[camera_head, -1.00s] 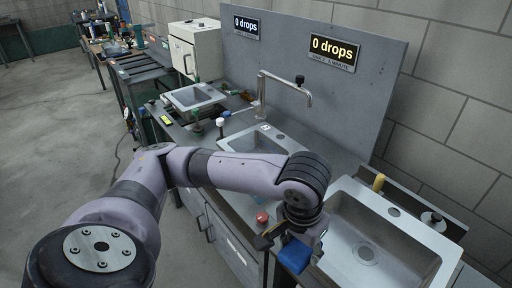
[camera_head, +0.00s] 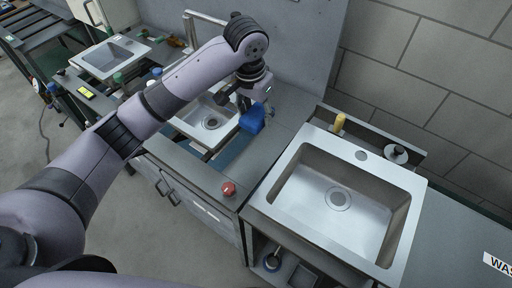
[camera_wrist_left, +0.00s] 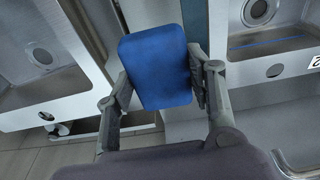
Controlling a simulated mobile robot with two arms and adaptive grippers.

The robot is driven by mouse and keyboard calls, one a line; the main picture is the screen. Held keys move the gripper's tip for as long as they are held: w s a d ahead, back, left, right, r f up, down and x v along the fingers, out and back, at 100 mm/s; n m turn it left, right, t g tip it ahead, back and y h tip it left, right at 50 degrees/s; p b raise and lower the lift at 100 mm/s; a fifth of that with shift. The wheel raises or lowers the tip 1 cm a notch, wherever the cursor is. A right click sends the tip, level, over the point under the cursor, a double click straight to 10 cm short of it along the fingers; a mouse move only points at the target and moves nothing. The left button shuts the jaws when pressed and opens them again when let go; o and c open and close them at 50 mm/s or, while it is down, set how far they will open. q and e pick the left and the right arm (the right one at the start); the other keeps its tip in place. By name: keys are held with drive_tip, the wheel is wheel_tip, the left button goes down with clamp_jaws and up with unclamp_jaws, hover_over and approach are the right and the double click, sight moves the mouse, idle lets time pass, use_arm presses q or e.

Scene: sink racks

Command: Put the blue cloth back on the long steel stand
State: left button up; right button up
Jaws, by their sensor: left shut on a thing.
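The blue cloth (camera_head: 252,118) looks like a flat block with rounded corners. My left gripper (camera_head: 245,102) is shut on it and holds it over the grey steel top (camera_head: 278,145) between the two sinks. In the left wrist view the blue cloth (camera_wrist_left: 156,62) sits between the two fingers (camera_wrist_left: 160,88), its broad face toward the camera. I cannot tell for sure which grey surface is the long steel stand; the long grey bench under the sinks shows. My right gripper is not in view.
A large steel sink (camera_head: 338,196) stands at the right, with a yellow object (camera_head: 339,122) at its back edge. A smaller sink (camera_head: 207,122) lies left of the cloth. A red knob (camera_head: 228,188) is at the bench's front edge. A grey back panel rises behind.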

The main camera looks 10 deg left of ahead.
use_arm(q)
drive_tip(key=p, duration=0.1)
hover_over(257, 154)
wheel_tip(257, 154, down, 7)
drive_tip(key=f, duration=0.3)
drive_tip(key=shift+s+a+f+p, duration=0.1)
drive_tip(key=shift+s+f+p, duration=0.2)
drive_tip(key=shift+f, duration=0.45)
wheel_tip(257, 154, down, 3)
drive_tip(key=shift+f+p, duration=0.15)
drive_tip(key=shift+p, duration=0.2)
drive_tip(key=shift+f, duration=0.3)
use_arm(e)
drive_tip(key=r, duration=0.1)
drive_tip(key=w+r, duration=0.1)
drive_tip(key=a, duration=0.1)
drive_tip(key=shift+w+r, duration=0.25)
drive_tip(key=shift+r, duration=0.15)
use_arm(q)
drive_tip(key=shift+f, duration=0.1)
drive_tip(key=o, duration=1.1)
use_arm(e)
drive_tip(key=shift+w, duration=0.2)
